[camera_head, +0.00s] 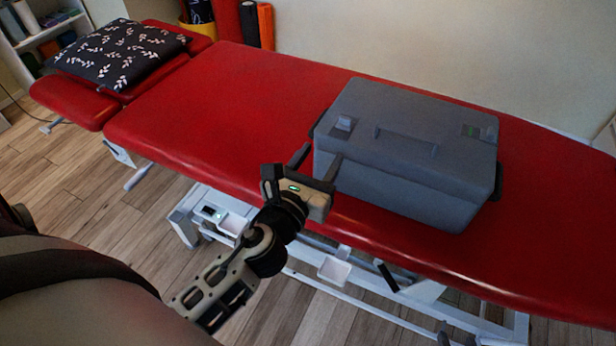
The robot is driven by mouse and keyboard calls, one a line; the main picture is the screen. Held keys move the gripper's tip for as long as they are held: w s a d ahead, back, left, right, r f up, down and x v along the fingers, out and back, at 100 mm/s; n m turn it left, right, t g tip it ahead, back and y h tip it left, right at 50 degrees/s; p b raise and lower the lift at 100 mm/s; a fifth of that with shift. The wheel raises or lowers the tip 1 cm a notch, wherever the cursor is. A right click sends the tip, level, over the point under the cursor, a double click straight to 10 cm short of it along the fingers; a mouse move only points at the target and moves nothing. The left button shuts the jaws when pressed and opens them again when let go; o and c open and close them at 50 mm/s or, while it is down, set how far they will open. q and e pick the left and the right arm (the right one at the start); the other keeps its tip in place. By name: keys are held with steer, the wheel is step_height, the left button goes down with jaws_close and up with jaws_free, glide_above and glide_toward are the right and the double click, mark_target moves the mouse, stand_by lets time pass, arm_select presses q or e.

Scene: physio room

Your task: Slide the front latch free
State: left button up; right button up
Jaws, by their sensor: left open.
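A grey-blue case (390,185) with a closed lid stands on the red treatment table, right of the middle. A recessed handle (407,140) runs along the lid's top. I cannot tell which is the front latch. My left gripper (317,161) is open and empty at the case's lower left corner, its right finger overlapping the case's near face in the picture. Contact cannot be made out. My right gripper is out of view.
The red treatment table (230,110) is clear left of the case. A dark patterned pillow (118,52) lies at its far left end. Rolled mats (257,25) stand behind it against the wall. The table's white frame (335,270) and pedals are below its near edge.

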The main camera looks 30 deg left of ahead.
arm_select(q)
steer(key=shift+s+d+b, duration=0.1)
steer(key=shift+s+b, duration=0.4)
steer(key=shift+s, duration=1.7)
